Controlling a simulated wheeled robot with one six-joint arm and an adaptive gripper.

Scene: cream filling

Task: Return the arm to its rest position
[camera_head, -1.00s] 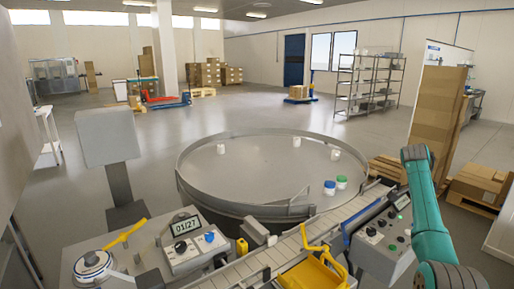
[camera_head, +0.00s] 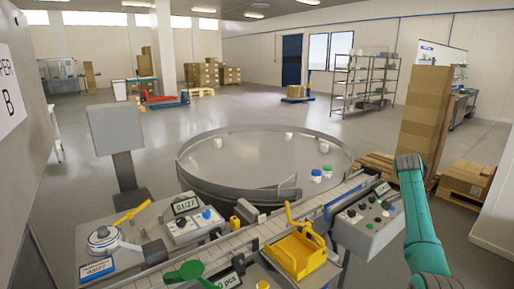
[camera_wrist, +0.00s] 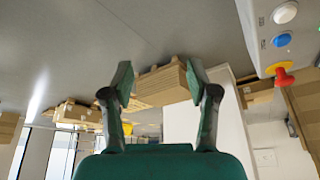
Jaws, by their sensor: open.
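My gripper (camera_wrist: 157,100) shows in the wrist view with its two dark green fingers spread apart. It is open, with nothing between the fingers. Beyond it are grey floor and cardboard boxes, and this view looks tilted or upside down. In the head view my teal arm (camera_head: 415,215) rises at the right beside the control box. The gripper itself is not visible in the head view.
A round turntable (camera_head: 185,165) carries several small jars, with white, blue and green tops. A conveyor (camera_head: 232,243) with a yellow fixture (camera_head: 295,256) runs in front of it. A control box (camera_head: 370,224) stands near my arm. Stacked cardboard boxes (camera_head: 424,115) are behind it. A panel with coloured buttons (camera_wrist: 284,38) is at upper right in the wrist view.

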